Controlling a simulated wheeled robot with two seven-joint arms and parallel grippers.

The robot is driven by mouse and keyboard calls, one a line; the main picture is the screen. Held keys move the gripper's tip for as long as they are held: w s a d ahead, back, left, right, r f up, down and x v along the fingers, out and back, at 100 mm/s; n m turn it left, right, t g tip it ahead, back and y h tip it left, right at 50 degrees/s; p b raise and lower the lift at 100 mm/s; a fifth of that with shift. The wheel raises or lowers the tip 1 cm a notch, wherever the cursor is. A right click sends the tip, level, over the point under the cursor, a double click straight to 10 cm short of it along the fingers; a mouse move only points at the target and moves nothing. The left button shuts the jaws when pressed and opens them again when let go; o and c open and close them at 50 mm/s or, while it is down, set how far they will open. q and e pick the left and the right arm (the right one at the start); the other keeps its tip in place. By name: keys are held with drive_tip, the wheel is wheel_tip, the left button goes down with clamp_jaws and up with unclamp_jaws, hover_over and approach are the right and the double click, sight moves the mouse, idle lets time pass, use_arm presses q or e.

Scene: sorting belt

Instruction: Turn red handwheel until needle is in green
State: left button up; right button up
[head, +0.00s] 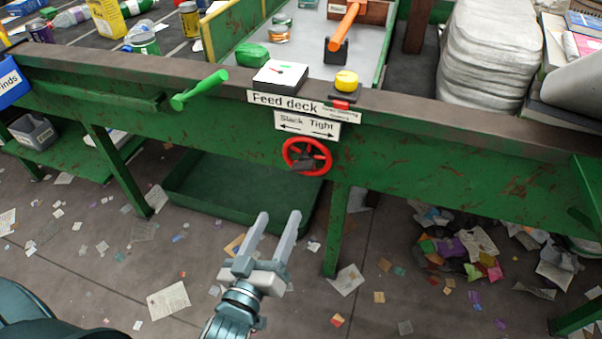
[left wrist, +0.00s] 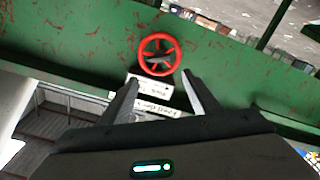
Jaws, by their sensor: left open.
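The red handwheel (head: 307,156) is mounted on the green front beam, below a label reading Slack and Tight (head: 307,125). It also shows in the left wrist view (left wrist: 143,58), ahead of the fingers. The gauge (head: 280,75) is a white-faced dial on the rim above the Feed deck label. Its needle and a small green mark are too small to read exactly. My left gripper (head: 279,222) is open and empty, below and in front of the handwheel, apart from it. It also shows in the left wrist view (left wrist: 160,90). My right gripper is not in view.
A green lever (head: 200,90) sticks out from the beam left of the gauge. A yellow button (head: 346,80) stands right of it. A dark green tray (head: 235,205) lies under the beam. Scraps of paper litter the floor. The space before the handwheel is clear.

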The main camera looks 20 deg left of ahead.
sight(300, 169)
use_arm(q)
drive_tip(key=shift+r, duration=0.2)
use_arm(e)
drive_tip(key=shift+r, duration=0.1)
use_arm(q)
drive_tip(key=shift+w, duration=0.1)
drive_tip(key=w+p, duration=0.1)
drive_tip(key=w, duration=1.6)
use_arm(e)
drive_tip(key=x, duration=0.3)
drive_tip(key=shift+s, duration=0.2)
use_arm(q)
drive_tip(key=c, duration=0.8)
